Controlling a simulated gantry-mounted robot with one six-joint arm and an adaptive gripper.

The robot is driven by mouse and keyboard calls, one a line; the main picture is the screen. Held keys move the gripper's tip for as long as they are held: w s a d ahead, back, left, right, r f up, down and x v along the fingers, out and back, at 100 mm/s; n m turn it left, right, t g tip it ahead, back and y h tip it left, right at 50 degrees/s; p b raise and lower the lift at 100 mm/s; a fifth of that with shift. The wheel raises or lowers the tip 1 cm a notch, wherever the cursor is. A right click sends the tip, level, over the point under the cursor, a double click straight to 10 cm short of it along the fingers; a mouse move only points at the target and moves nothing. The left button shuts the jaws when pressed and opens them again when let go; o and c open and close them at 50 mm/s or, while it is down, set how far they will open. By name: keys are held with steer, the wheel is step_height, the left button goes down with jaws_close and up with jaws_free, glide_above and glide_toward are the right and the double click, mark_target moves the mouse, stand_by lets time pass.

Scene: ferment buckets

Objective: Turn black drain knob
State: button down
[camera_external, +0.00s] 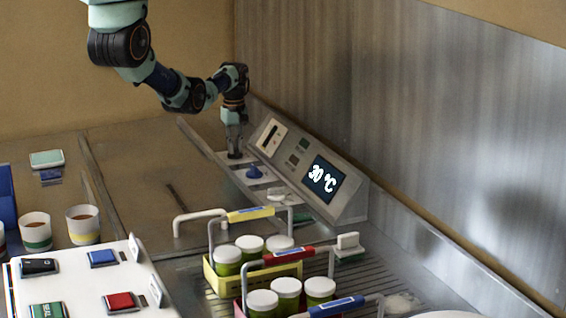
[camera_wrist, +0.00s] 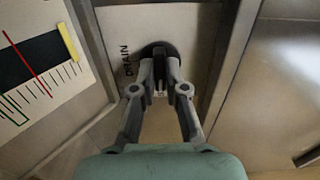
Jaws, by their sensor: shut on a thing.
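The black drain knob (camera_wrist: 159,49) sits on a pale panel, next to the printed word DRAIN, at the top middle of the wrist view. My gripper (camera_wrist: 159,88) points at it with both fingers closed on its raised grip bar. In the external view my gripper (camera_external: 235,152) reaches down to the panel strip at the left end of the control console. There the fingers hide most of the knob. Part of the knob's round black base shows around the fingertips in the wrist view.
A blue knob (camera_external: 254,172) stands close beside on the same strip. The sloped console (camera_external: 325,207) with a 30 °C display rises right behind. Wire-handled carriers with white-lidded jars (camera_external: 228,254) stand in front. A white board (camera_external: 85,275) and cups (camera_external: 83,224) are at left.

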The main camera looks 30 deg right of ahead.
stand_by(0.4)
steer(key=c, duration=1.2)
jaws_free()
step_height(320, 180, up, 12)
